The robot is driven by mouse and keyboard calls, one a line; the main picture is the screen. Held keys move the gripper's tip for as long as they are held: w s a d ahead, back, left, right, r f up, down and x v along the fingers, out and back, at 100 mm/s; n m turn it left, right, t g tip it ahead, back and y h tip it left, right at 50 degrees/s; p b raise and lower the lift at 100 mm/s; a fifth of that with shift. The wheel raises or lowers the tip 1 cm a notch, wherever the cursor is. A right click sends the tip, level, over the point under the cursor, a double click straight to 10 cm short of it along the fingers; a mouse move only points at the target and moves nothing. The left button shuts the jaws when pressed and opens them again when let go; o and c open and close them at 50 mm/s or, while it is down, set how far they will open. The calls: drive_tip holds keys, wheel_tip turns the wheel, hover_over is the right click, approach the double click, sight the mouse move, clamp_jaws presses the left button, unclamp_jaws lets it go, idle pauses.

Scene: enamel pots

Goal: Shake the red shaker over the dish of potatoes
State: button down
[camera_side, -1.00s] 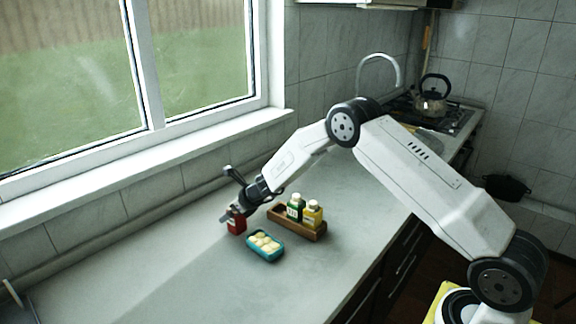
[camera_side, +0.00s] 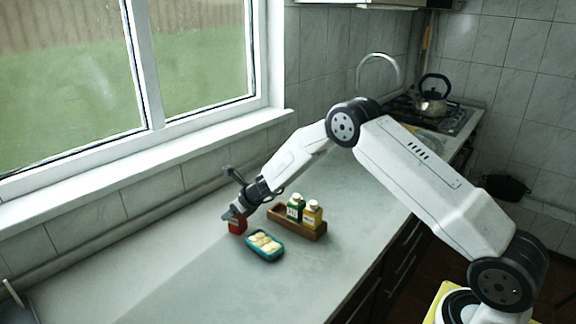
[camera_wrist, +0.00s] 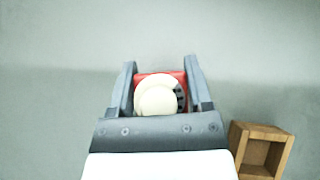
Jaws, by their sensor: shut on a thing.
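The red shaker (camera_side: 238,227) is in my gripper (camera_side: 234,214), to the left of the dish in the side view. In the wrist view, the shaker (camera_wrist: 160,92), red with a cream-white top, sits between the two fingers of my gripper (camera_wrist: 160,75). My gripper is shut on it. The shaker looks about upright; whether it touches the counter I cannot tell. The blue-green dish (camera_side: 268,258) holds several pale potatoes (camera_side: 264,243) and stands on the counter, apart from the shaker. The dish is not in the wrist view.
A wooden tray (camera_side: 318,236) behind the dish holds a green bottle (camera_side: 295,209) and a yellow bottle (camera_side: 313,214); an empty part of the tray (camera_wrist: 262,135) shows in the wrist view. The counter is clear to the left and front. The window wall runs behind.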

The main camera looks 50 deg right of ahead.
drive_tip(key=shift+r, duration=1.1)
drive_tip(key=s+a+f+v, duration=0.1)
drive_tip(key=s+a+v, duration=0.1)
drive_tip(key=v, duration=1.5)
drive_tip(key=shift+s+a, duration=0.25)
drive_tip(key=shift+a, duration=0.75)
drive_tip(key=shift+f, duration=0.15)
drive_tip(key=shift+a, duration=0.1)
